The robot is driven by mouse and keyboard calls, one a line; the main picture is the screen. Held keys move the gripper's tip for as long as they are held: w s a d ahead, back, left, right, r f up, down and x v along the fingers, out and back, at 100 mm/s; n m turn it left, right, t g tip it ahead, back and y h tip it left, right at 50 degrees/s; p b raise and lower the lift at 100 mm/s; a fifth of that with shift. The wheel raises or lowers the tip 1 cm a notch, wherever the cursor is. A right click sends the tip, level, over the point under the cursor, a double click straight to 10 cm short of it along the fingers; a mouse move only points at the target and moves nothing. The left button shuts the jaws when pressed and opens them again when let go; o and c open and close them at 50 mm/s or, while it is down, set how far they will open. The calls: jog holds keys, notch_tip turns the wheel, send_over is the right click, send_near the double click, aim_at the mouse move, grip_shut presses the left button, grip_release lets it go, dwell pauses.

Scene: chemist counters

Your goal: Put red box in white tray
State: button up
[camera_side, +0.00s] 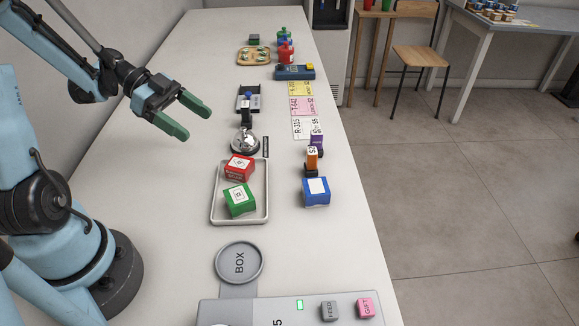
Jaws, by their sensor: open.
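The red box (239,167) sits inside the white tray (264,206), toward the tray's far end. A green box (239,200) sits in the same tray, nearer the camera. My gripper (198,122) is raised to the left of and beyond the tray. Its two green fingers are apart with nothing between them.
A blue box (316,192) stands right of the tray, with an orange item (311,159) behind it. A silver bell (244,143) stands just beyond the tray. The counter's left side is clear.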

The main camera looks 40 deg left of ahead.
jog(key=d+r+n+t+y, duration=0.2)
jog(key=d+r+n+y, duration=0.1)
jog(key=d+n+y, duration=0.7)
jog(key=shift+s+d+r+n+t+y, duration=0.15)
jog(key=shift+s+r+n+t+y, duration=0.2)
jog(key=shift+n, duration=1.05)
